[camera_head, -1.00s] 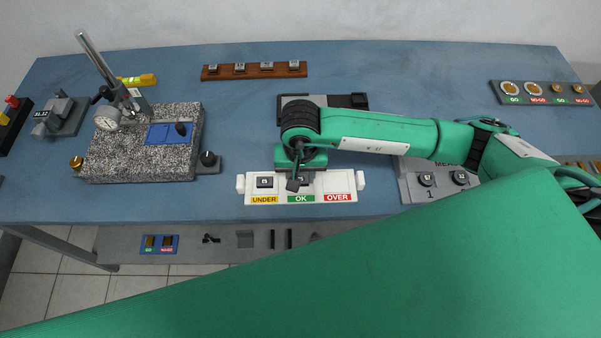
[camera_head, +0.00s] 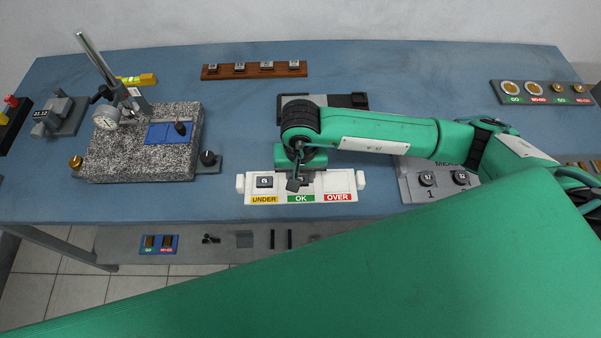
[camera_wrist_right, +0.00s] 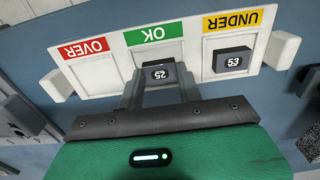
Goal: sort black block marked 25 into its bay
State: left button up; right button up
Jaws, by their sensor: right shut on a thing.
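The black block marked 25 (camera_wrist_right: 159,74) is between the fingers of my right gripper (camera_wrist_right: 160,88), at the OK bay of the white sorting tray (camera_wrist_right: 88,77). The gripper is shut on it. I cannot tell whether the block touches the bay floor. In the head view the tray (camera_head: 352,181) is near the table's front edge, with my right gripper (camera_head: 298,182) over its middle bay; the wrist and fingers mostly hide the block there. The green OK label (camera_wrist_right: 155,32) shows just beyond the block. My left gripper is out of view.
A black block marked 53 (camera_wrist_right: 233,61) sits in the UNDER bay, beside my right gripper. The OVER bay (camera_wrist_right: 97,74) looks empty. A grey holder (camera_head: 410,185) with numbered blocks is right of the tray. A granite stand (camera_head: 120,160) is on the left.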

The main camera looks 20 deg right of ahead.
jog(key=shift+f, duration=0.1)
dwell(0.3)
jog(key=o, duration=1.1)
jog(key=c, duration=0.5)
jog(key=shift+c, duration=0.2)
jog(key=shift+r+p, duration=0.5)
jog(key=shift+r, duration=1.75)
jog(key=shift+o, duration=0.4)
